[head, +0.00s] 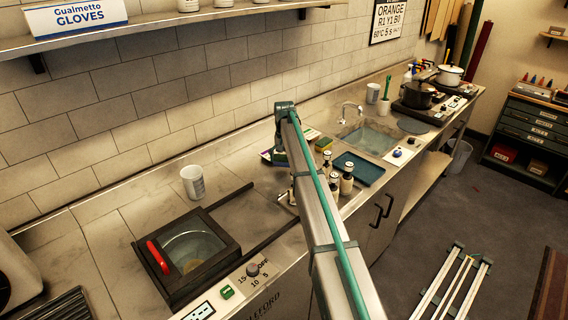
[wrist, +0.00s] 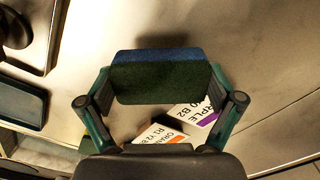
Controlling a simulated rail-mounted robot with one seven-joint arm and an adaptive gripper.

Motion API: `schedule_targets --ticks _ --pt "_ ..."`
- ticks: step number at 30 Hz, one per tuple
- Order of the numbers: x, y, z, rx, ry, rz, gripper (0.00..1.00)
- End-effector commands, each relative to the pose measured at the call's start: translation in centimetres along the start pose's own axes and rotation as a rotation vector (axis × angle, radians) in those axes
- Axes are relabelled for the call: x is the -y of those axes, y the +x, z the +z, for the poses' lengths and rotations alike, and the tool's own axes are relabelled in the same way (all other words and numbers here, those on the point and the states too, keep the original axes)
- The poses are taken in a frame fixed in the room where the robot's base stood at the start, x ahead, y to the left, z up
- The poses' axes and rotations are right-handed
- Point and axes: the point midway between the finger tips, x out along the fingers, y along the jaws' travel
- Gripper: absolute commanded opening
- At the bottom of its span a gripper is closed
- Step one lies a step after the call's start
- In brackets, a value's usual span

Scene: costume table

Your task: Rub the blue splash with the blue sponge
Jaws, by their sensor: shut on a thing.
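My gripper (wrist: 161,88) is shut on the blue sponge (wrist: 158,56) in the wrist view, with one finger at each end of it. The sponge has a blue strip along its far side and a dark green face toward the camera. Pale counter shows around it; whether the sponge touches the counter I cannot tell. In the head view my arm hides most of the gripper area, and I cannot make out the held sponge there. I cannot make out a blue splash clearly in either view.
Cards with orange (wrist: 160,135) and purple (wrist: 194,112) marks lie near the gripper. Bottles (head: 346,180), a teal tray (head: 358,168) and a green sponge (head: 323,144) stand near my arm.

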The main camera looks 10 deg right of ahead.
Motion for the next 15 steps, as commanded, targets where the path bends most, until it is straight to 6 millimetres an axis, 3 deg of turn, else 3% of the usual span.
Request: schedule_targets --ticks 15 --pt "0.0 -4.8 0.0 0.0 0.0 -0.001 0.47"
